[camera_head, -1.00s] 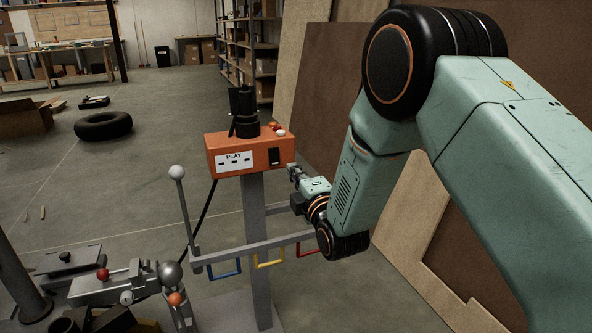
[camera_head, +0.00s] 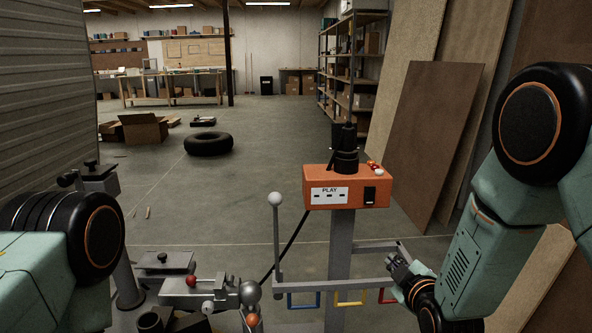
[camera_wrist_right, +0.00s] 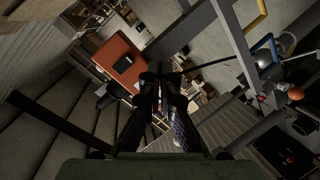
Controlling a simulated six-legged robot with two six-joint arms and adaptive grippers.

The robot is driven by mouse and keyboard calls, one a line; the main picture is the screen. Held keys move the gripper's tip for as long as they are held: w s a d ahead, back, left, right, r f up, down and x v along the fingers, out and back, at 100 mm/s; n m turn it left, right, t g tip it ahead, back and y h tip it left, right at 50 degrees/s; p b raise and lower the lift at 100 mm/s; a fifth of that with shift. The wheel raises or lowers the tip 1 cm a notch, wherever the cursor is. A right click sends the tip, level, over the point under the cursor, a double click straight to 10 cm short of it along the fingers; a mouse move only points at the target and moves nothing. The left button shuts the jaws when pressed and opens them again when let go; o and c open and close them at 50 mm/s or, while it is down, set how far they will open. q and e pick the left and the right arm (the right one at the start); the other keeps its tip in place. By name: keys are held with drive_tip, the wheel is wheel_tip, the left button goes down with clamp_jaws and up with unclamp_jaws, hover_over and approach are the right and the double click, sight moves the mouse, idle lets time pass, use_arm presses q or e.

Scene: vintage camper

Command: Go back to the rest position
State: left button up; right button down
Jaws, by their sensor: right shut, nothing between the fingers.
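My right gripper (camera_head: 396,256) is shut and empty. My right arm comes in from the right edge, bent at a black joint. My left arm shows only as a shoulder part at the left edge; its gripper is not in view.
A grey crossbar with blue, yellow and red handles (camera_head: 388,296) runs below the box. A white-knobbed lever (camera_head: 276,200) stands to its left. Metal fixtures (camera_head: 196,290) stand lower left. Brown boards (camera_head: 436,140) lean at right. Open floor with a tyre (camera_head: 208,143) lies behind.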

drive_tip(key=s+f+m+g+p, duration=0.1)
drive_tip(key=s+f+m+g, duration=0.25)
drive_tip(key=s+f, duration=0.4)
drive_tip(key=s+f+m+g, duration=0.3)
drive_tip(key=s+f+g, duration=0.15)
drive_tip(key=s, duration=0.65)
drive_tip(key=s+f+m+g+p, duration=0.1)
drive_tip(key=s+f+m+g, duration=0.2)
drive_tip(key=s+f, duration=0.5)
use_arm(q)
wheel_tip(320, 180, up, 4)
drive_tip(key=shift+r+p, duration=0.1)
drive_tip(key=shift+p, duration=0.8)
use_arm(e)
drive_tip(key=s+m+g, duration=0.1)
drive_tip(key=s+g, duration=0.2)
drive_tip(key=s, duration=1.4)
drive_tip(key=shift+d+r+g+h, duration=0.25)
drive_tip(key=shift+d+g+h, duration=0.05)
drive_tip(key=shift+g, duration=0.1)
use_arm(q)
drive_tip(key=shift+c, duration=0.2)
